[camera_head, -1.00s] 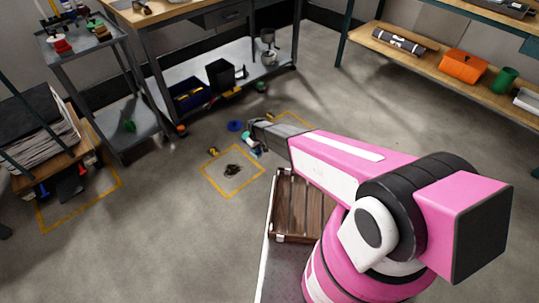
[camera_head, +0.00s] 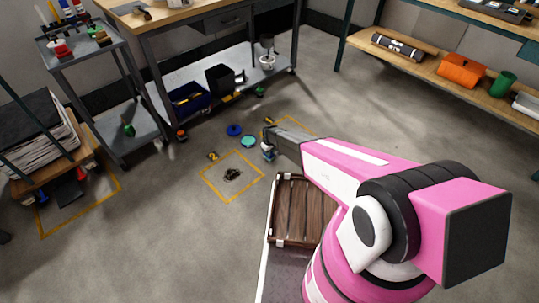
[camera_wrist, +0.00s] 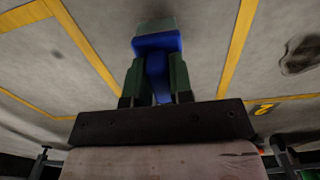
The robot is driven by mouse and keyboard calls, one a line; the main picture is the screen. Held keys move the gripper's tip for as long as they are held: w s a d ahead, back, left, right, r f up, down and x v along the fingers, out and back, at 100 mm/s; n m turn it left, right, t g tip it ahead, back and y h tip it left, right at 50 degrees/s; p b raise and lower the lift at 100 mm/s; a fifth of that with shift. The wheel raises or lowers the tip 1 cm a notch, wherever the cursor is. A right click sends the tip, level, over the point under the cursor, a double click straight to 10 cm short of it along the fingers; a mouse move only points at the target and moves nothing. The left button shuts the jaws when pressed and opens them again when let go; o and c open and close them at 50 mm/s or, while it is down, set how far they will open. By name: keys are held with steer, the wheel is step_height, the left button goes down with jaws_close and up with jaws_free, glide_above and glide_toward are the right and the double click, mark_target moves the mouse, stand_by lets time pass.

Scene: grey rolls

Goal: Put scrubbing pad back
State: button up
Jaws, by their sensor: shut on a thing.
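The scrubbing pad (camera_wrist: 157,42) shows in the wrist view as a blue block with a grey-green face at its far end. A blue stem runs back from it between the two dark green fingers of my gripper (camera_wrist: 157,85), which are shut on it. In the head view my gripper (camera_head: 267,147) is at the end of the pink arm, over the floor near the yellow squares. The held pad is small and partly hidden there.
A yellow floor square (camera_head: 231,176) holds a dark tangled item. A wooden crate (camera_head: 280,239) is below my arm. A workbench and cart stand behind left; shelves stand right.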

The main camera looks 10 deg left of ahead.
steer(key=shift+f, duration=0.85)
steer(key=shift+f, duration=0.2)
steer(key=o, duration=0.8)
steer(key=shift+o, duration=0.2)
steer(key=shift+r, duration=0.1)
